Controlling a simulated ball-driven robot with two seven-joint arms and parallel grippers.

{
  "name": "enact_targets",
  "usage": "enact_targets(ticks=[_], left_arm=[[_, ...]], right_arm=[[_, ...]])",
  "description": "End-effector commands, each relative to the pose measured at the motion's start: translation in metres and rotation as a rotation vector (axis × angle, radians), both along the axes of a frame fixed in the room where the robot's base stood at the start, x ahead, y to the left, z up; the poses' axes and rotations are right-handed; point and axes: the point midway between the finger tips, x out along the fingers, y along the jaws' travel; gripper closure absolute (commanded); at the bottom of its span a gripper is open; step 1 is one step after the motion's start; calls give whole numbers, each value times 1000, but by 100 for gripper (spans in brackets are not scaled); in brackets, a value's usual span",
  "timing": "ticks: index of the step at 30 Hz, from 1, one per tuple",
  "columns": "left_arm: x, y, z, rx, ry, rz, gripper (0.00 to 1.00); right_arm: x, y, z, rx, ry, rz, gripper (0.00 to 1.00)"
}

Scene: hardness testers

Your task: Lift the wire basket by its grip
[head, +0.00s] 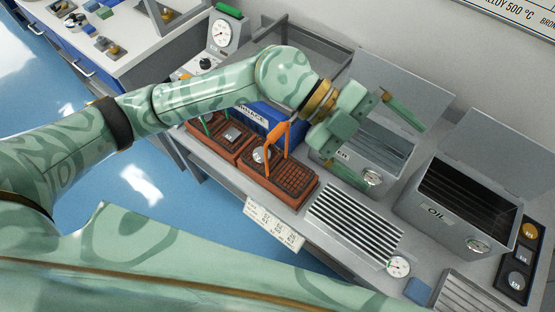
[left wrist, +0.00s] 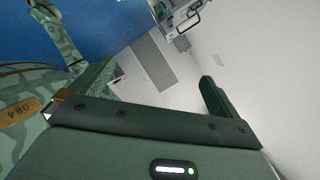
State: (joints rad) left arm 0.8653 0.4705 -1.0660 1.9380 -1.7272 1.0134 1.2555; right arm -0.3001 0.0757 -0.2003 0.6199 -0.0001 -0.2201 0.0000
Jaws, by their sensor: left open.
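Two rust-brown baskets with gridded floors stand side by side on the bench in the head view. The nearer basket (head: 290,188) has an upright orange grip (head: 277,132), and a round metal piece shows at it. The other basket (head: 208,141) has a green grip, partly hidden by my left arm. Which one is the task's wire basket I cannot tell for sure. My left gripper (head: 376,147) is open and empty, right of the orange grip and over a grey tank, touching neither basket. Neither basket shows clearly in the left wrist view. My right gripper is not in view.
The grey tank (head: 398,146) and an OIL tank (head: 425,211) have raised lids and dials. A slatted grey plate (head: 350,225) lies in front. A blue box (head: 262,118) stands behind the baskets. A dial tester (head: 221,35) stands at the back left.

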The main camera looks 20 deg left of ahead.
Motion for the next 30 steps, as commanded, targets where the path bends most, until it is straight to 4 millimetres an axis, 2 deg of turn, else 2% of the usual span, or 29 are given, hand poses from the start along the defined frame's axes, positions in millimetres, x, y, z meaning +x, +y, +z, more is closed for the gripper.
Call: enact_targets(ticks=[1, 3, 4, 6, 9, 12, 16, 24, 27, 30], left_arm=[[13, 22, -22, 218, 5, -1, 0], [33, 64, -49, 531, 43, 66, 0], [43, 83, -55, 649, 57, 114, 0], [65, 127, -61, 879, 94, 255, 0], [87, 174, -56, 1092, 138, 451, 0], [98, 200, -50, 1192, 166, 578, 0], [100, 209, -64, 1228, 181, 621, 0], [99, 207, -131, 1224, 181, 615, 0], [99, 206, -148, 1222, 180, 614, 0], [100, 206, -156, 1221, 178, 615, 0]], right_arm=[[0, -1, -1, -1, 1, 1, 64], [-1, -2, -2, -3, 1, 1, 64], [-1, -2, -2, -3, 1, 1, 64], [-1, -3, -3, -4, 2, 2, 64], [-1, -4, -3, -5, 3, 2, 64], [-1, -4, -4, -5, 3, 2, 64], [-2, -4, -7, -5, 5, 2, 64], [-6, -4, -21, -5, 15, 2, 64], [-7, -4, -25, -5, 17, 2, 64], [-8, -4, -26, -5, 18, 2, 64]])
